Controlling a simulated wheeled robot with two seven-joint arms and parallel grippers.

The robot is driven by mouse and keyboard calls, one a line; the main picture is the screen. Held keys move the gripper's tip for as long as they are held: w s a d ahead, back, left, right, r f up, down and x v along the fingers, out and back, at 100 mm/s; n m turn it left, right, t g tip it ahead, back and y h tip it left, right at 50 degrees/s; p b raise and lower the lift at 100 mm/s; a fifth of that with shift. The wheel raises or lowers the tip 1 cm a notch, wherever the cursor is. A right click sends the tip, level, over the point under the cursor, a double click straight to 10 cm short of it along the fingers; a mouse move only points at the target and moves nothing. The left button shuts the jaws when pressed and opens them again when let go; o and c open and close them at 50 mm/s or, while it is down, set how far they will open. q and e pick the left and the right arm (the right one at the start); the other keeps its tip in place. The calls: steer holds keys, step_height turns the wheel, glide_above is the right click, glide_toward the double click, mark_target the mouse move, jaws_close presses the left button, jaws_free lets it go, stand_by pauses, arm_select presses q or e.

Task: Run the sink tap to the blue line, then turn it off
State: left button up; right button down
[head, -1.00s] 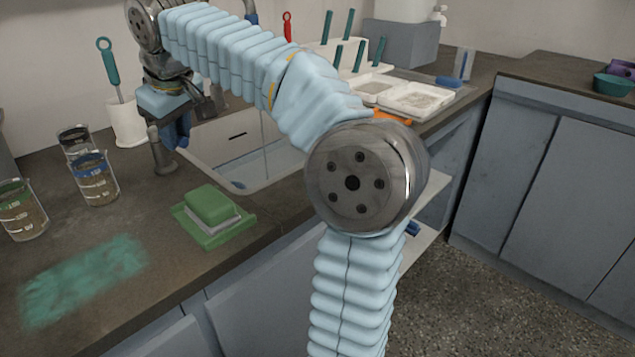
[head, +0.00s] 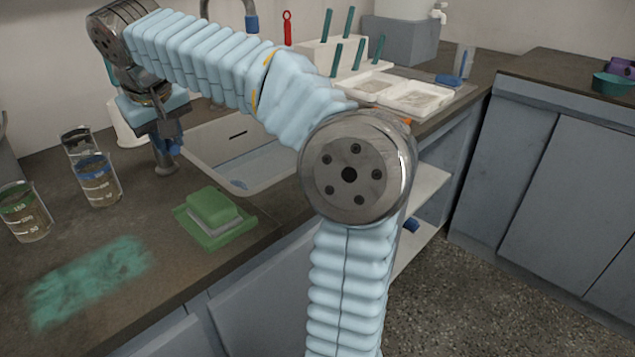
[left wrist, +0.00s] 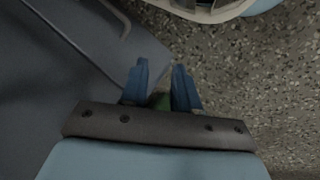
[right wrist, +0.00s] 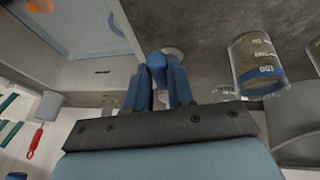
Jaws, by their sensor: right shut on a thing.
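My right gripper (head: 170,148) is at the short tap post (head: 166,171) on the counter left of the sink. In the right wrist view its blue fingers (right wrist: 160,88) are shut around the blue tap handle (right wrist: 157,62). No water stream shows now. My left gripper (left wrist: 160,88) is open above the floor, beside a grey panel.
Beakers with a blue band (head: 97,182) and a green band (head: 24,214) stand left of the post. A green sponge (head: 211,207) lies on a green tray at the counter's front. A rack (head: 335,60) and white trays (head: 418,98) stand right of the sink.

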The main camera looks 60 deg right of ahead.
steer(key=shift+a, duration=0.1)
steer(key=shift+s+d+n+t+y, duration=0.15)
steer(key=shift+d+n+t+y, duration=0.35)
steer(key=shift+n, duration=0.6)
steer(key=shift+d+n+y+p, duration=0.35)
steer(key=shift+d+n, duration=0.5)
steer(key=shift+n, duration=0.35)
stand_by(2.9)
steer(key=shift+a+r+m+h+p, duration=0.1)
steer(key=shift+a+m+h+p, duration=0.3)
steer(key=shift+a+m, duration=0.6)
steer(key=shift+w+a+m+g+h+p, duration=0.1)
steer(key=shift+a+m+g+h+p, duration=0.1)
steer(key=shift+m, duration=0.3)
steer(key=shift+w+a+m+g+h+p, duration=0.1)
steer(key=shift+m+g+p, duration=0.1)
steer(key=shift+m, duration=0.6)
